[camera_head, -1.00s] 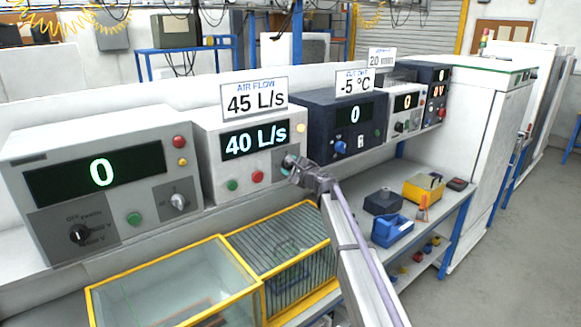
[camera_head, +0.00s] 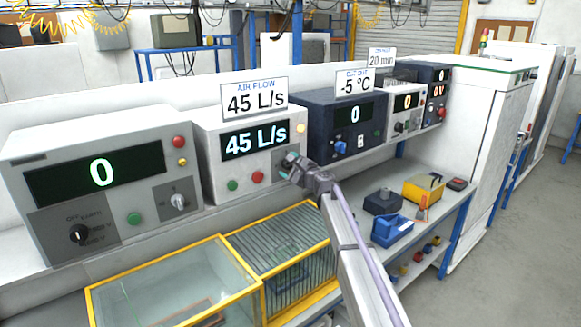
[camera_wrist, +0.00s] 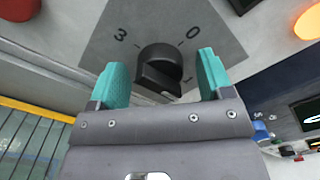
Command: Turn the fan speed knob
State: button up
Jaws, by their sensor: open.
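The fan speed knob (camera_wrist: 160,70) is a black dial on a grey plate marked 0, 1 and 3 in the wrist view. My gripper (camera_wrist: 162,82) has its two teal fingers apart, one on each side of the knob, with gaps visible. In the head view my gripper (camera_head: 290,166) is at the right front of the white air flow unit (camera_head: 210,160) and mostly hides the knob. That unit's display (camera_head: 254,141) reads 45 L/s, and the sign (camera_head: 254,98) above it reads AIR FLOW 45 L/s.
A grey unit (camera_head: 100,180) stands left and a dark blue unit (camera_head: 318,125) right. Yellow-framed cages (camera_head: 175,285) lie below. Blue and yellow boxes (camera_head: 391,230) (camera_head: 424,188) sit on the bench at right.

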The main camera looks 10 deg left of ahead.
jog(key=v, duration=1)
jog(key=shift+s+d, duration=0.25)
